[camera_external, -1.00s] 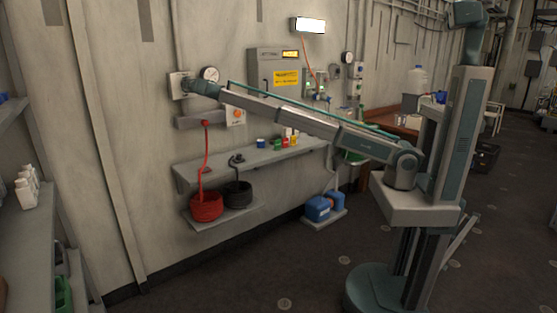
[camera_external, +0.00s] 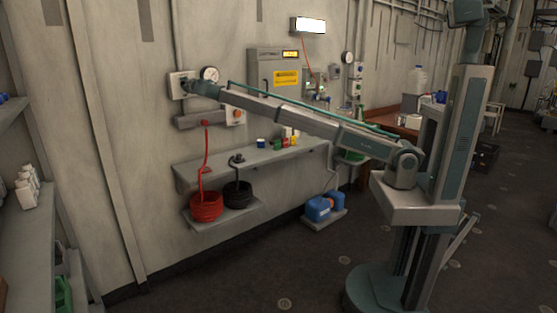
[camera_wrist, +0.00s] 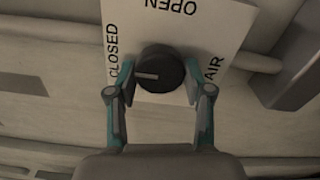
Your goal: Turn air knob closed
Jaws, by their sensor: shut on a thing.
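The air knob (camera_wrist: 161,69) is round and black, with a pale pointer line, on a white plate (camera_wrist: 150,22). The plate reads CLOSED at the left, OPEN upside down at the top and AIR at the right. The pointer line points left, towards the side with CLOSED. My gripper (camera_wrist: 160,74) has one finger on each side of the knob and is shut on it. In the external view the plate (camera_external: 175,84) is on the wall at the end of my arm; my gripper hides the knob there.
A round gauge (camera_external: 210,74) is just right of the plate. Below are a grey bar (camera_external: 195,121) with a red hose (camera_external: 206,150) and a wall shelf (camera_external: 220,167). A grey cabinet (camera_external: 265,70) is to the right. Pipes (camera_wrist: 60,30) run behind the plate.

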